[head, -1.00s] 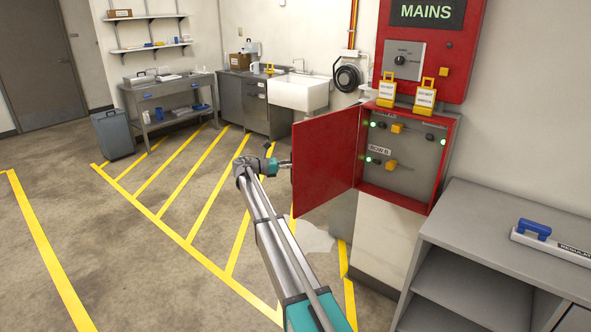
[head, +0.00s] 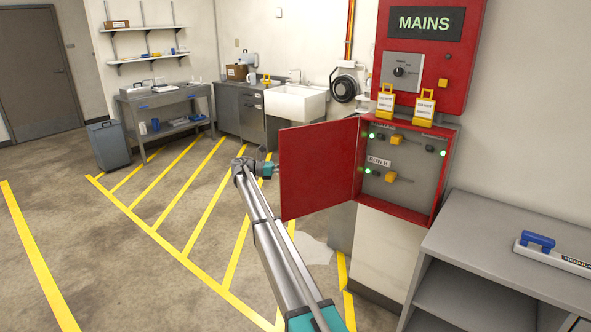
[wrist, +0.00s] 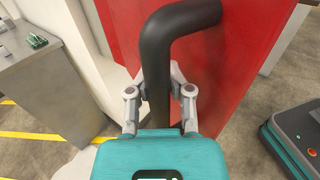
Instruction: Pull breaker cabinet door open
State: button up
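The red breaker cabinet door (head: 318,168) stands swung wide open to the left of the red cabinet box (head: 433,205). In the wrist view the door's red face (wrist: 235,70) carries a bent black bar handle (wrist: 158,60). My gripper (wrist: 158,88) has a finger on each side of the handle's upright part, and both fingers appear pressed against it. In the head view my arm reaches the door's free left edge. The handle and fingertips are hidden there behind the door.
Inside the cabinet are switch rows with green lights and a "ROW B" label (head: 379,162). Yellow lockout tags (head: 424,108) stand above it. A grey shelf unit (head: 500,235) stands at right. Open floor with yellow stripes (head: 200,200) lies left of the door.

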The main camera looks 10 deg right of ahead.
jog(key=shift+o, duration=0.6)
jog(key=shift+a, duration=0.6)
jog(key=shift+s, duration=0.1)
jog(key=shift+a, duration=0.2)
jog(key=v, duration=0.7)
jog(key=shift+a, duration=0.1)
